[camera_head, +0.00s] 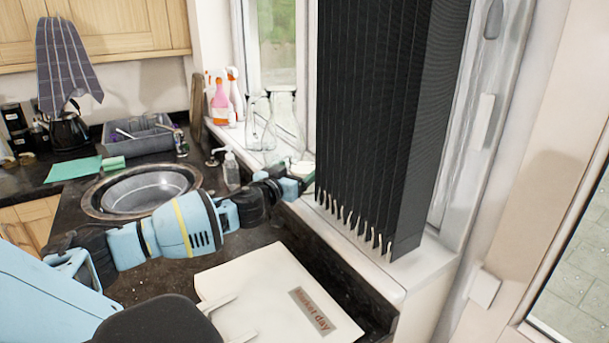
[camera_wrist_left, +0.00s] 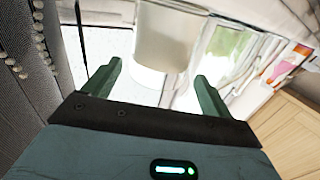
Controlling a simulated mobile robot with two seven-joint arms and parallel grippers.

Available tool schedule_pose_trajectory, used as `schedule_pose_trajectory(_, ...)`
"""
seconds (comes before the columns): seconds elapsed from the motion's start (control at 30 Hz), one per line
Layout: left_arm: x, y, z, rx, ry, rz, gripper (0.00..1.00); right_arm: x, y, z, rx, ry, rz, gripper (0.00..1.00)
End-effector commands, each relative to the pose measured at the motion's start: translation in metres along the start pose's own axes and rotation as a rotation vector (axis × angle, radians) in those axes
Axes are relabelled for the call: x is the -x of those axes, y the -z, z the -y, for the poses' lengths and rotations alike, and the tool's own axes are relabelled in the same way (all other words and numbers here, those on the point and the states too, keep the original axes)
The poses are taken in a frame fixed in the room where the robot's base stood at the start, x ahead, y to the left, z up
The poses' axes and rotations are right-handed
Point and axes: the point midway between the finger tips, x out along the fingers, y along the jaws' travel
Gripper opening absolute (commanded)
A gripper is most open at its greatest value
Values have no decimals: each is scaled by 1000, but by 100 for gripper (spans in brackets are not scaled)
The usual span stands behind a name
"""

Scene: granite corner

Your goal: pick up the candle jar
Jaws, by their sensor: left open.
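The candle jar (camera_wrist_left: 165,40) shows in the left wrist view as a pale, whitish cylinder at the top middle, ahead of and between my fingers. In the head view only a small pale part of what appears to be the jar (camera_head: 303,168) shows on the window sill, just past my gripper. My left gripper (camera_wrist_left: 158,70) is open with green fingers apart and nothing gripped. In the head view my left gripper (camera_head: 297,183) is at the sill beside the dark blind, partly hiding the jar. I cannot tell whether the fingers touch it. My right gripper is not in view.
A black slatted blind (camera_head: 370,120) stands close to the right of my gripper. Clear glass bottles (camera_head: 283,125) and spray bottles (camera_head: 222,100) stand farther left on the sill. A soap dispenser (camera_head: 231,171), a round sink (camera_head: 145,190) and a white bag (camera_head: 265,290) are on the counter.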

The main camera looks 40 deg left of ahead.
Motion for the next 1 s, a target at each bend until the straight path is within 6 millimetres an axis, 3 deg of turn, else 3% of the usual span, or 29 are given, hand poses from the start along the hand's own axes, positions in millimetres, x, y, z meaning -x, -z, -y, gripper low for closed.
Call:
schedule_pose_trajectory(0.27, -6, 2, 0, 3, 2, -2, 84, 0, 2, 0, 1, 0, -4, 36)
schedule_pose_trajectory(0.7, -47, 3, -1, 2, 2, -2, 84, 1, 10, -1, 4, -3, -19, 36)
schedule_pose_trajectory(1.0, -52, 2, -1, 1, 0, 0, 84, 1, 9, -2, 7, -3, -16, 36)
